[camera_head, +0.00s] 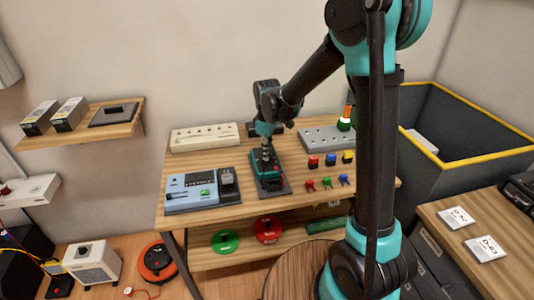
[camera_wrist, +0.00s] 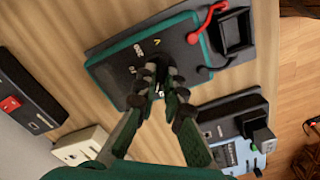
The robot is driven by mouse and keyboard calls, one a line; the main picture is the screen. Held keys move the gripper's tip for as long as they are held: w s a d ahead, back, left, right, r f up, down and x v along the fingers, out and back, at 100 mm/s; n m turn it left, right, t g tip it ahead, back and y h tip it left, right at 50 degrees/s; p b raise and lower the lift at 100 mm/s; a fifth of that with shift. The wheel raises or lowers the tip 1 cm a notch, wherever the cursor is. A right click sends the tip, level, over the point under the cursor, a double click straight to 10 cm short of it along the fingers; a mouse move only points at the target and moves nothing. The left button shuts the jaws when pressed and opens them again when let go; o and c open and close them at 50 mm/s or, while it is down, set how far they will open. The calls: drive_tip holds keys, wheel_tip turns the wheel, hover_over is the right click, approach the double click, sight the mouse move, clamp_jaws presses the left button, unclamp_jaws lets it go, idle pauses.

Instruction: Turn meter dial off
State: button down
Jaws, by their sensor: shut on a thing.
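The meter (camera_head: 267,182) is a dark device with a teal edge, lying on the wooden table. In the wrist view the meter (camera_wrist: 115,68) fills the upper middle, with pale markings around its dial and a red and a black lead at its far end. My gripper (camera_head: 266,155) is over the meter, pointing down. In the wrist view my gripper (camera_wrist: 158,84) has its fingers closed in on the dial at the meter's face. The fingers hide most of the dial, so its setting cannot be read.
A blue-grey device (camera_head: 203,190) stands left of the meter. A white strip (camera_head: 205,137) and a grey panel (camera_head: 325,139) lie at the back. Small coloured parts (camera_head: 327,183) lie on the right. Cable reels (camera_head: 267,229) sit on the lower shelf.

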drive_tip(key=shift+n, duration=1.1)
drive_tip(key=c, duration=1.6)
unclamp_jaws()
drive_tip(key=shift+r, duration=0.15)
wheel_tip(320, 180, up, 12)
drive_tip(key=shift+f, duration=0.1)
drive_tip(key=s+d+f+m+t, duration=0.1)
drive_tip(key=s+d+f+m, duration=0.3)
drive_tip(key=s+d+m, duration=0.1)
drive_tip(key=s+d+f+m+t, duration=0.1)
drive_tip(key=s+d+f+m, duration=0.3)
drive_tip(key=s+d, duration=0.4)
drive_tip(key=s+d+f+m+t, duration=0.2)
drive_tip(key=s+d+f+m, duration=0.3)
drive_tip(key=d, duration=0.5)
drive_tip(key=shift+s+d+m, duration=0.2)
drive_tip(key=shift+s+m, duration=0.5)
drive_tip(key=shift+m, duration=0.4)
